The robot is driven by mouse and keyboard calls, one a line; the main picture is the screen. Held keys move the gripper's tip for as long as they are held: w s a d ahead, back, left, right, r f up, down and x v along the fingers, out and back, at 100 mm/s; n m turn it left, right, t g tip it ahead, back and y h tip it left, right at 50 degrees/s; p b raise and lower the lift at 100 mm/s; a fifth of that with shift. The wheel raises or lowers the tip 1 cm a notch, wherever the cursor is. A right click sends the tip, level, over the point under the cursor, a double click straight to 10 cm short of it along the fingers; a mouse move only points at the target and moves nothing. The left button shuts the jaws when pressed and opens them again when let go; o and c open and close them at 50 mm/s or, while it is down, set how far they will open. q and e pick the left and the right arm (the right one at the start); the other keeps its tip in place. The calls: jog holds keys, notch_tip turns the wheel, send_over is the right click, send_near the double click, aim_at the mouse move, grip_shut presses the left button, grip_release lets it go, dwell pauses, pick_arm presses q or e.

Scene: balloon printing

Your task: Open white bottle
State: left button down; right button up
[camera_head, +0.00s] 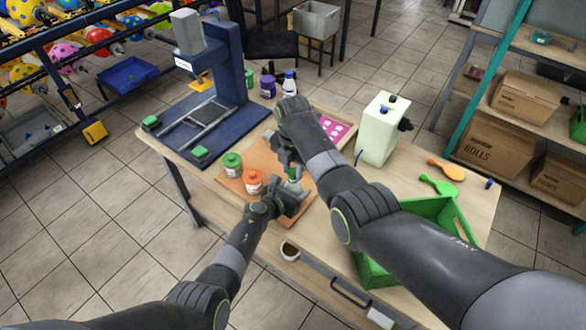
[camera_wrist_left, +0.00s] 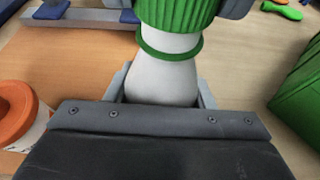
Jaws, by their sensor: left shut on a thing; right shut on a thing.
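The white bottle (camera_wrist_left: 160,80) stands upright between the fingers of my left gripper (camera_head: 292,200), which is shut on its body. A green ring (camera_wrist_left: 170,50) circles its neck, and the ribbed green cap (camera_wrist_left: 178,14) is above it at the top edge of the left wrist view. A strip of white neck shows between ring and cap. I cannot tell whether the cap is loose. My right gripper (camera_head: 288,160) comes from above and is shut on the cap; a grey part of it shows beside the cap in the left wrist view (camera_wrist_left: 236,8).
A green-lidded jar (camera_head: 232,165) and an orange-lidded jar (camera_head: 252,182) stand close left of the bottle. The blue press (camera_head: 225,75) is behind left, a pale canister (camera_head: 382,130) behind right. A green crate (camera_head: 372,272) is at the front right. A cup (camera_head: 290,251) is near the front edge.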

aim_at(293, 171)
jog(key=shift+r, duration=0.8)
jog(key=shift+r, duration=2.05)
pick_arm(q)
jog(key=c, duration=0.6)
grip_release()
jog(key=shift+s, duration=0.1)
pick_arm(e)
jog(key=shift+r, duration=0.1)
